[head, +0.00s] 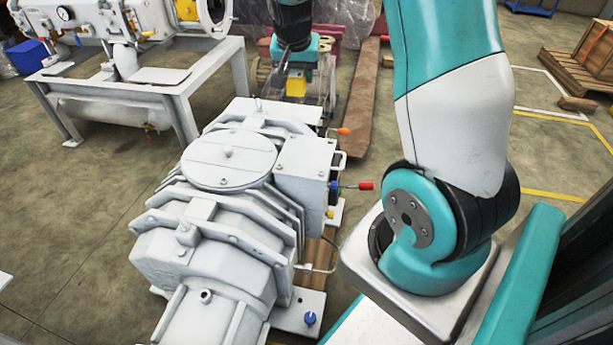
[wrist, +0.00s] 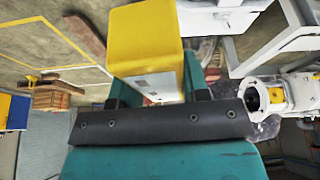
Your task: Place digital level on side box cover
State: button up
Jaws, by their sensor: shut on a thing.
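My gripper (head: 297,66) is shut on the yellow digital level (head: 296,86), which hangs below it in the air, beyond the pump's far end in the head view. In the wrist view the level (wrist: 147,45) fills the gap between my teal fingers (wrist: 155,88); a pale label shows on its lower face. The side box (head: 302,165) is a light grey box on the right flank of the big grey vacuum pump. Its flat cover (head: 308,152) is bare on top. The level is apart from the cover, farther back.
The pump's round lid (head: 230,158) stands left of the side box. Red-tipped (head: 366,186) and orange-tipped (head: 344,131) handles stick out right. A grey frame (head: 165,85) with piping stands back left. Pallets (head: 580,65) lie far right.

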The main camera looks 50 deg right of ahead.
aim_at(308, 151)
jog(key=d+f+b, duration=0.1)
jog(key=f+m+b, duration=0.1)
jog(key=shift+s+d+f+b, duration=0.2)
jog(key=shift+s+d+b, duration=0.1)
jog(key=shift+s+d, duration=0.1)
jog(key=shift+f, duration=0.35)
notch_tip(308, 151, down, 19)
jog(key=b, duration=0.6)
jog(key=shift+f, duration=0.2)
jog(key=o, duration=1)
jog(key=shift+r, duration=0.1)
jog(key=shift+o, duration=0.2)
jog(key=shift+r, duration=0.1)
